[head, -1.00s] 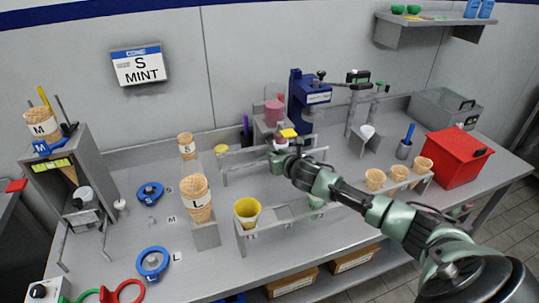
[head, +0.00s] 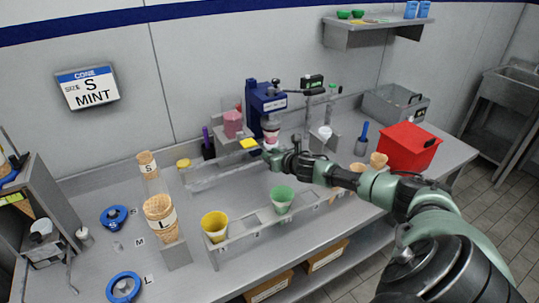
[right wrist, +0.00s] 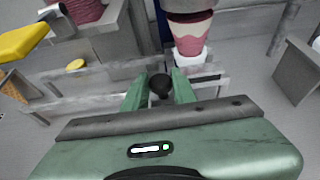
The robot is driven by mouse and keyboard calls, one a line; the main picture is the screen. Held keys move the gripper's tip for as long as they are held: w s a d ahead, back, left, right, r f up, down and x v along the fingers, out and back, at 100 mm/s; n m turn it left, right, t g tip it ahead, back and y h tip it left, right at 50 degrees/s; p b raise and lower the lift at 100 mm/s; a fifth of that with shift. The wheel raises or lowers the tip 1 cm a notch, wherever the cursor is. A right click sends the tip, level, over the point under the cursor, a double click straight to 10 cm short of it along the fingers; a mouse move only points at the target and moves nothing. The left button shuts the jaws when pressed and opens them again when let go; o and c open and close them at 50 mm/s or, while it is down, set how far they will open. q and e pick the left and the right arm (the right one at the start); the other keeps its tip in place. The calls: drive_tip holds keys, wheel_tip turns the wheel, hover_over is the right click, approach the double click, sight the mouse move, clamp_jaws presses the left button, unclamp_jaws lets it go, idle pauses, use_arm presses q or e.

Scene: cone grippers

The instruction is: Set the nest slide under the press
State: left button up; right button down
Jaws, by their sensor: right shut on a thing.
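The blue press (head: 265,98) stands at the back of the bench. My right gripper (head: 272,157) is in front of it, at the right part of the low rail track (head: 212,178). In the right wrist view its green fingers (right wrist: 158,90) are shut on a dark round knob (right wrist: 160,84), which I take to be the nest slide's handle. Just beyond the knob, a white nest (right wrist: 189,72) holds a pink piece (right wrist: 192,42) below the press head (right wrist: 188,6). Most of the slide is hidden by my gripper. My left gripper is out of view.
A front rack (head: 240,247) holds a yellow cup (head: 214,226), a green cup (head: 282,199) and cones. A yellow pad (head: 249,143) sits left of the press, a grey bracket (head: 322,146) right. A red box (head: 408,148) stands farther right.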

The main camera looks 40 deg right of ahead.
drive_tip(key=c, duration=1.4)
unclamp_jaws()
drive_tip(key=shift+d+r, duration=0.1)
drive_tip(key=shift+d, duration=0.15)
drive_tip(key=shift+o, duration=1.3)
drive_tip(key=shift+s, duration=0.2)
drive_tip(key=b+v, duration=0.2)
drive_tip(key=v, duration=0.5)
drive_tip(key=shift+s, duration=0.2)
drive_tip(key=shift+a, duration=0.1)
